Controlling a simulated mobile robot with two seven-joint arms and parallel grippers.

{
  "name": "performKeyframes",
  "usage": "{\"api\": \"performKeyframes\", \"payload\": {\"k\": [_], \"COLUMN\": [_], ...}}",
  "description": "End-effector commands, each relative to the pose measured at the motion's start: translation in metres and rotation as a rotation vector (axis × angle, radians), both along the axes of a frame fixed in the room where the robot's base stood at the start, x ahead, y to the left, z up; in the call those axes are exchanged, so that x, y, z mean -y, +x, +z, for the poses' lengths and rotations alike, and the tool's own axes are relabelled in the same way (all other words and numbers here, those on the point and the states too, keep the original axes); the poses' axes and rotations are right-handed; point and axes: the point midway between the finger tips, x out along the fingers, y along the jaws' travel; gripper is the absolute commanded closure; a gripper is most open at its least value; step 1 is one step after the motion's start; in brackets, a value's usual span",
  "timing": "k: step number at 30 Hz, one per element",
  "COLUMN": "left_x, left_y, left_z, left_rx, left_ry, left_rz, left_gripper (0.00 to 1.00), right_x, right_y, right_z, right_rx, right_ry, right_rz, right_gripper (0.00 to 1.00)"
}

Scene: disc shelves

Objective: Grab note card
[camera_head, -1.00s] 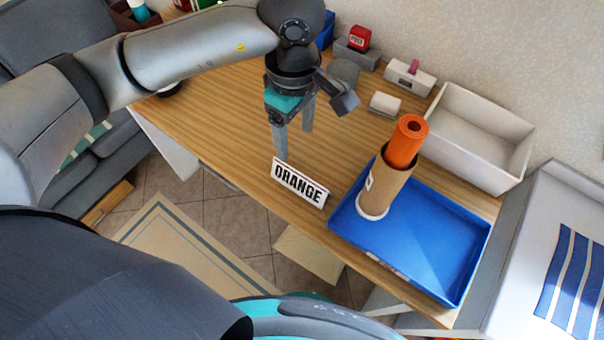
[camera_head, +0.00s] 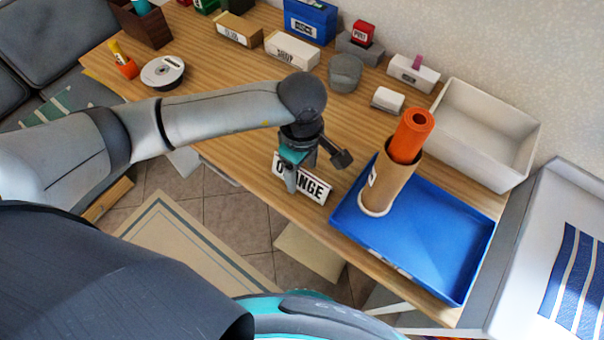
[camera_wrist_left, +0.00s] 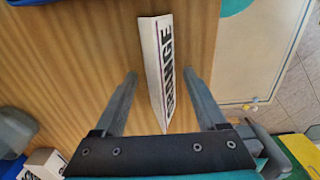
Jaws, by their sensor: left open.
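The note card (camera_head: 318,188) is a white folded card with "ORANGE" in black letters. It stands near the front edge of the wooden table. My left gripper (camera_head: 300,185) is above and at the card, and its finger hides part of the lettering in the head view. In the left wrist view the card (camera_wrist_left: 157,60) lies between the lines of the two open fingers (camera_wrist_left: 160,82), its near end reaching between them. The fingers are apart from the card's sides. My right gripper is not in view.
A blue tray (camera_head: 440,245) sits to the right, with a cardboard tube (camera_head: 385,190) holding an orange roll (camera_head: 411,137). A white bin (camera_head: 485,135) stands behind it. Small labelled boxes (camera_head: 292,48) line the back. The table left of the card is mostly clear.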

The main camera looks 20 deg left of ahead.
Motion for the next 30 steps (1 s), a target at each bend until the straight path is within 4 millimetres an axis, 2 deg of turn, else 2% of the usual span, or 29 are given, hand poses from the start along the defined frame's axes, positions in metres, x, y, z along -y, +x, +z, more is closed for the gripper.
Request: {"api": "performKeyframes", "payload": {"k": [6, 25, 30], "left_x": [0.0003, 0.0002, 0.0001], "left_y": [0.0001, 0.0002, 0.0002], "left_z": [-0.0002, 0.0002, 0.0002], "left_rx": [0.0, 0.0, 0.0], "left_ry": [0.0, 0.0, 0.0], "left_rz": [-0.001, 0.0, 0.0], "left_gripper": [0.27, 0.98, 1.0], "right_x": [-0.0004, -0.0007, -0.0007], "right_y": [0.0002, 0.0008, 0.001], "right_z": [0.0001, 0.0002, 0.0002], "right_rx": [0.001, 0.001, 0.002], "right_ry": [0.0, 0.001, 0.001], "right_rz": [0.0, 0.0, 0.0], "right_gripper": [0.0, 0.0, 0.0]}}
